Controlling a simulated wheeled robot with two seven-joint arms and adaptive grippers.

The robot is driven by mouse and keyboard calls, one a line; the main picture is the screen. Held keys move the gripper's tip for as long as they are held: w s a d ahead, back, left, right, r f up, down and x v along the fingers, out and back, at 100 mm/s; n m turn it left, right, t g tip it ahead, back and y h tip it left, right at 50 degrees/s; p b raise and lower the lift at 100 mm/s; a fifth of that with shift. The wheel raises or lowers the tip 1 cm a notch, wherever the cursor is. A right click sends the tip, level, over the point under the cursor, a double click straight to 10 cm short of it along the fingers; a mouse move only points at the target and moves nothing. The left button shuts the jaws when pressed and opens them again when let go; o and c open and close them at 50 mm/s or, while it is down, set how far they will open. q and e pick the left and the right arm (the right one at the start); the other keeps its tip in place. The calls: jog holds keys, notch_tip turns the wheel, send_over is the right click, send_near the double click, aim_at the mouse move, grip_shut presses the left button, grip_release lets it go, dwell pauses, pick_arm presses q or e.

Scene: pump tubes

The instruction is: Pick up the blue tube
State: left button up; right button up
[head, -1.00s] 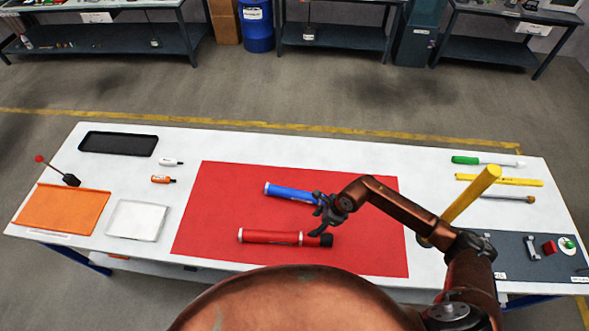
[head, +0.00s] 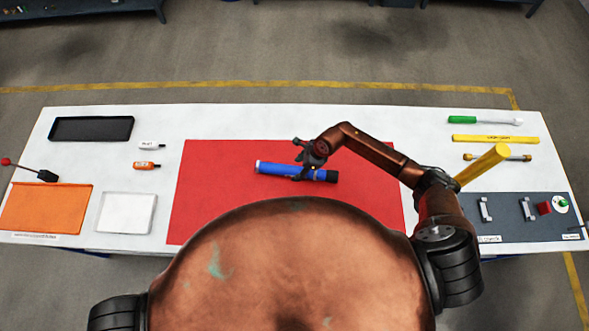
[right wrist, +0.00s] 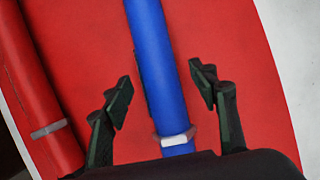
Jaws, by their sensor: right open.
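The blue tube (head: 280,169) lies on the red mat (head: 215,205), with a pale left end and a black right end in the head view. My right gripper (head: 301,160) is over its right half. In the right wrist view the blue tube (right wrist: 157,70) runs between the two open fingers of my right gripper (right wrist: 160,95), with a gap on each side. A white and reddish band (right wrist: 175,139) shows near its lower end. The red tube (right wrist: 38,95) lies left of the fingers there; in the head view my body hides it. My left gripper is not in view.
An orange tray (head: 45,208), a white tray (head: 126,213) and a black tray (head: 90,129) stand on the left. Two small bottles lie near them. Tools (head: 495,139) and a dark mat (head: 505,210) are on the right.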

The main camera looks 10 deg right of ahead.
jog(key=shift+x, duration=1.3)
jog(key=shift+c, duration=0.6)
grip_shut()
